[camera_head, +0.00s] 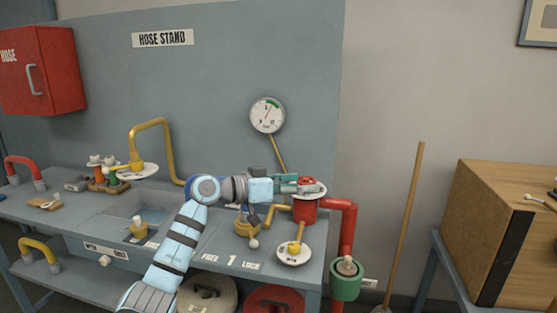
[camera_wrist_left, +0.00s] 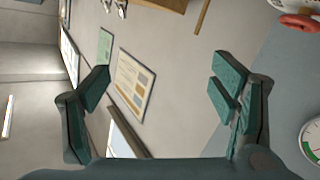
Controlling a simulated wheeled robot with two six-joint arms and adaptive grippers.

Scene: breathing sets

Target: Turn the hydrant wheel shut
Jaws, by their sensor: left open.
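The red hydrant wheel (camera_head: 307,181) sits over a white disc on top of the red hydrant body (camera_head: 304,211), at the right end of the bench. My left gripper (camera_head: 295,187) is in front of or beside the wheel in the head view and partly hides it. In the left wrist view my left gripper (camera_wrist_left: 162,82) is open, with nothing between its fingers. There a red piece that looks like the wheel (camera_wrist_left: 299,23) shows at the upper right edge, outside the fingers. I cannot tell whether a finger touches it. My right gripper is not in view.
A pressure gauge (camera_head: 267,115) is on the back panel, above the gripper. A red pipe (camera_head: 348,225) drops right of the hydrant. A yellow valve with a white disc (camera_head: 294,252) is in front. A sink (camera_head: 147,212) lies left. A broom handle (camera_head: 407,220) stands right.

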